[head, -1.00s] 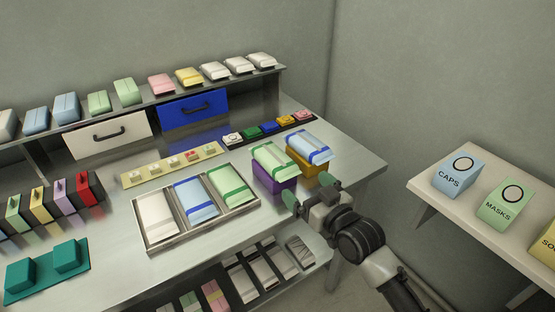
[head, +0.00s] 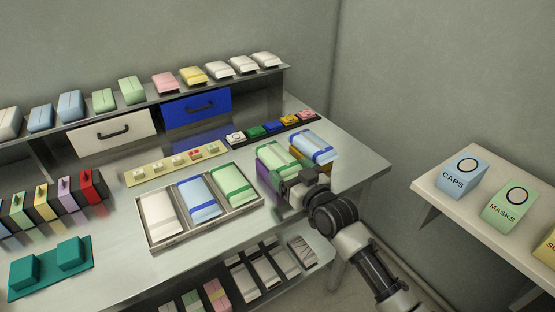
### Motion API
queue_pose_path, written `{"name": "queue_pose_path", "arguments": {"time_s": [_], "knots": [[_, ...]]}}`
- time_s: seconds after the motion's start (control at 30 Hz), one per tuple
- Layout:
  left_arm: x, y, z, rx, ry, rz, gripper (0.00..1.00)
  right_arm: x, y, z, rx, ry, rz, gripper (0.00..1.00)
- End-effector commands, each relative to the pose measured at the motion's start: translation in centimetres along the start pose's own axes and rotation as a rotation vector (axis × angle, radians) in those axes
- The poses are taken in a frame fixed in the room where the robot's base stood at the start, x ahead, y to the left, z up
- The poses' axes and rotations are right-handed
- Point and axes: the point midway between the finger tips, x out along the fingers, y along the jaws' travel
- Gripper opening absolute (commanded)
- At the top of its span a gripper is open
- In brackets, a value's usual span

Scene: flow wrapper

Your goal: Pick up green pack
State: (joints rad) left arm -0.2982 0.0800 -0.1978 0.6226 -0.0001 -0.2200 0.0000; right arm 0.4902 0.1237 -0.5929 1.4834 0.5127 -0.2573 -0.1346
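A light green pack with a darker green band (head: 274,154) lies on top of a purple box (head: 264,178) near the right end of the table. My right gripper (head: 296,176) is at the near side of this pack, and its body hides the pack's near end and part of the box. Its fingertips are mostly hidden, so I cannot tell whether it is open or touches the pack. Another green pack (head: 235,183) lies in the right compartment of the tray (head: 178,237). My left gripper is not in view.
A blue and white pack (head: 317,146) lies close beside the green pack, on a yellow box. A row of small coloured blocks (head: 271,128) lies behind. A wall shelf (head: 440,194) with labelled boxes is at the right. The table's right end is clear.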

Motion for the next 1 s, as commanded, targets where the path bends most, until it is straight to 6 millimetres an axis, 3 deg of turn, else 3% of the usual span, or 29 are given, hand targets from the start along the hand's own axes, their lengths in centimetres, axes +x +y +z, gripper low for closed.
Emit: {"name": "queue_pose_path", "arguments": {"time_s": [0.03,0.23,0.57,0.87,1.0], "knots": [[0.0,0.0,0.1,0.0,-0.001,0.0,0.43,0.0,0.0,0.0,0.0,0.0,0.0,0.76],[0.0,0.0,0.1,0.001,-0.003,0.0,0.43,0.0,0.0,0.0,0.0,0.0,0.0,0.46],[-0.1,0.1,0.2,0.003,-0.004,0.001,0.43,0.0,0.0,-0.5,0.0,0.003,0.0,0.45],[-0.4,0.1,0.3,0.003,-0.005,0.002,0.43,0.0,0.0,-4.7,-0.001,0.008,-0.001,0.45],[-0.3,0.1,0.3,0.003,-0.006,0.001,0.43,-2.4,2.6,-6.1,-0.007,0.002,0.004,0.45]]}}
